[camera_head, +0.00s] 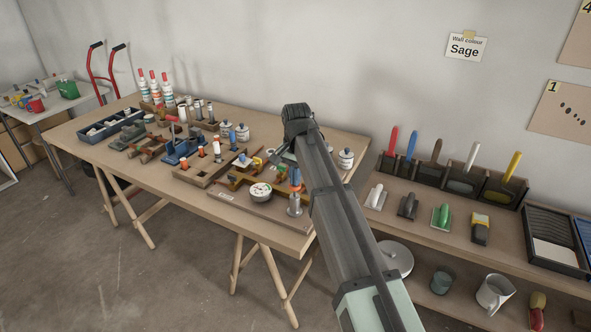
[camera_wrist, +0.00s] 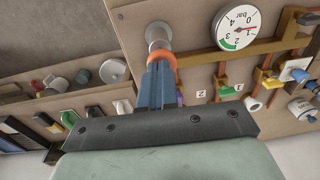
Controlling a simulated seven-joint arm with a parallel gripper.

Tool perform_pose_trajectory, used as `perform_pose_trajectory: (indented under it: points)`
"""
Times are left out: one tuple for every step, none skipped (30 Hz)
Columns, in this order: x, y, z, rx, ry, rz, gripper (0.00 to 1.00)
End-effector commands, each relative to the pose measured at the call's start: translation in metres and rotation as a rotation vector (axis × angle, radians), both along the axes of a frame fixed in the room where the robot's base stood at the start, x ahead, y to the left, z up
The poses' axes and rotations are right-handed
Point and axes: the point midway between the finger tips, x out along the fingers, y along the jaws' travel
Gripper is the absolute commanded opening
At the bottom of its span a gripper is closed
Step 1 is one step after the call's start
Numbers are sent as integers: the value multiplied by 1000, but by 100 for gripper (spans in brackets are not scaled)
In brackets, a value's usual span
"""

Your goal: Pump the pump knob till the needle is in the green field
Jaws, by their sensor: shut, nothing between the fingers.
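The pump (camera_head: 294,208) is a metal cylinder on a wooden board near the table's front right corner. In the wrist view the pump (camera_wrist: 158,34) has an orange knob (camera_wrist: 160,58) at its near end. The knob (camera_head: 295,187) is small in the head view. My gripper (camera_wrist: 157,72) has its blue-grey fingers shut and empty, with the tips at the knob; whether they touch it is unclear. The white round gauge (camera_wrist: 238,27) stands beside the pump and has a green field at its lower left. A thin reddish needle seems to point right, away from the green. The gauge (camera_head: 260,191) also shows in the head view.
Orange and brown fixtures (camera_wrist: 262,80) with knobs and valves lie beside the gauge. Bottles (camera_head: 153,86) and trays (camera_head: 112,126) fill the table's left and back. A shelf with trowels (camera_head: 441,216) stands at the right. My arm crosses the table's right end.

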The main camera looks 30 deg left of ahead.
Motion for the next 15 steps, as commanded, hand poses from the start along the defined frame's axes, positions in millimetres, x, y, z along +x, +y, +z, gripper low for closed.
perform_pose_trajectory:
  points:
    - [0,0,-2,0,0,0,0]
    - [0,0,-2,0,0,0,0]
    - [0,0,-3,0,0,0,0]
    - [0,0,-3,0,0,0,0]
    - [0,0,-3,0,0,0,0]
    - [0,0,-3,0,0,0,0]
    - [0,0,-3,0,0,0,0]
    - [0,0,-3,0,0,0,0]
    - [0,0,-3,0,0,0,0]
    - [0,0,-3,0,0,0,0]
    - [0,0,-3,0,0,0,0]
    - [0,0,-3,0,0,0,0]
    - [0,0,-4,0,0,0,0]
    - [0,0,-5,0,0,0,0]
    - [0,0,-7,0,0,0,0]
